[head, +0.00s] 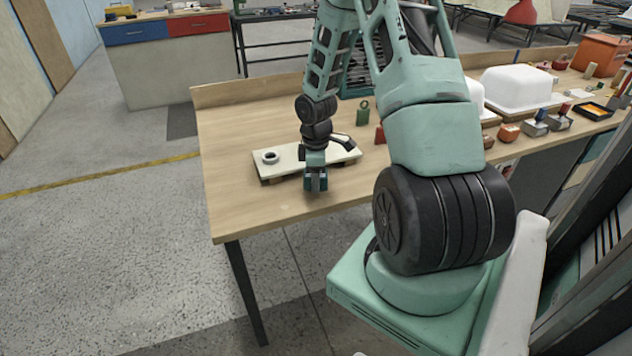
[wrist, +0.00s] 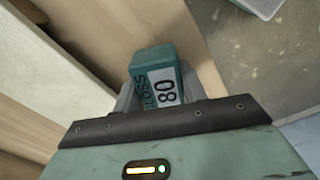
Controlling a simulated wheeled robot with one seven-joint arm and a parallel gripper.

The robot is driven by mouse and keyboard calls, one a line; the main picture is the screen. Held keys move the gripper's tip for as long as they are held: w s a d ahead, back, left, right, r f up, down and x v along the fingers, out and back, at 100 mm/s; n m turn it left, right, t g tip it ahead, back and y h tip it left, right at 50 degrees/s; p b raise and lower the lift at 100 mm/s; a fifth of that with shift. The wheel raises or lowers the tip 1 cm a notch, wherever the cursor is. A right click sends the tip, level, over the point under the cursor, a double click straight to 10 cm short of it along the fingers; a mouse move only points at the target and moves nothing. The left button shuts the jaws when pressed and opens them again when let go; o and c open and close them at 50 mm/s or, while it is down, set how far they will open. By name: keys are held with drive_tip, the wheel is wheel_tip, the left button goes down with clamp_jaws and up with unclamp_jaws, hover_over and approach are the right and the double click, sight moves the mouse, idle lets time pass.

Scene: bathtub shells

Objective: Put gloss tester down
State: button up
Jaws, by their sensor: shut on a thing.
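In the head view my gripper (head: 316,184) points down near the front edge of the wooden table (head: 240,205), just in front of a pale board. The gloss tester is hard to tell apart from my gripper there. I cannot tell whether the tester touches the tabletop.
The pale board (head: 290,158) lies raised on dark supports, with a dark ring-shaped thing (head: 270,157) on its left end. A green weight-like thing (head: 364,111) stands behind. White tub shells (head: 515,88) and several small blocks are at the right. The table's left front is clear.

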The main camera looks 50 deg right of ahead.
drive_tip(key=shift+f, duration=0.7)
drive_tip(key=shift+f, duration=0.1)
drive_tip(key=o, duration=0.9)
